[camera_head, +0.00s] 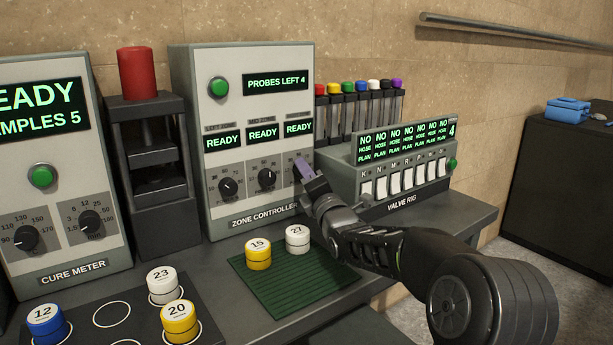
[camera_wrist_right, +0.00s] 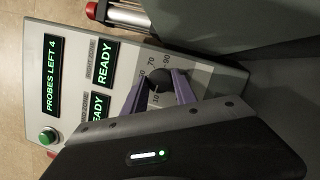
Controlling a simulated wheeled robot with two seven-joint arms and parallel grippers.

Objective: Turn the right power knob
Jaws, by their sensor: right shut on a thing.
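The zone controller (camera_head: 250,130) is a grey box with three knobs in a row under three screens that read READY. Its left knob (camera_head: 228,187) and middle knob (camera_head: 266,177) are in plain view. The right knob is hidden behind my right gripper (camera_head: 303,171) in the head view. In the right wrist view the black right knob (camera_wrist_right: 159,78) sits between the purple fingers of my right gripper (camera_wrist_right: 158,90), which are shut on it. Numbers from its dial show around it. My left gripper is in neither view.
The valve rig (camera_head: 405,170) stands just right of the controller. The cure meter (camera_head: 60,160) stands at the left. Below, a green mat (camera_head: 290,285) bears a yellow puck (camera_head: 258,254) and a white puck (camera_head: 298,239).

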